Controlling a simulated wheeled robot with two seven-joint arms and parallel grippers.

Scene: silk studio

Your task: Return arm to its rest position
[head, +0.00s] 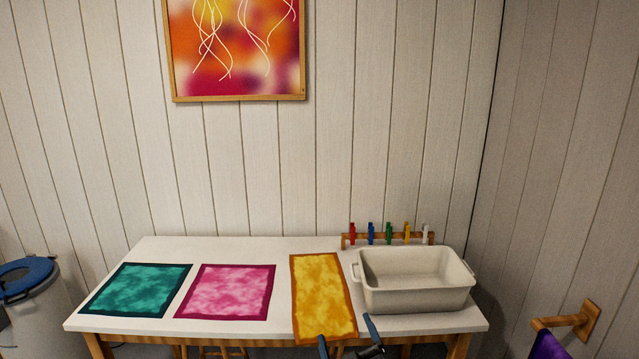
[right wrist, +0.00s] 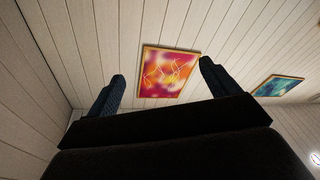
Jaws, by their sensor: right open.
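My right gripper (head: 346,336) shows at the bottom of the head view, at the table's front edge. Its two dark blue fingers are spread apart. In the right wrist view the open right gripper (right wrist: 162,88) has nothing between its fingers and faces the panelled wall. In the head view the fingers overlap the lower end of a yellow cloth (head: 318,290) in the picture; I cannot tell whether they touch it. My left gripper is in neither view.
A white table (head: 240,246) holds a teal cloth (head: 140,289), a pink cloth (head: 227,291) and a white basin (head: 415,297). A rack (head: 388,238) with coloured clips stands behind. A lidded bin (head: 35,305) is at left, a wall bracket (head: 572,320) at right.

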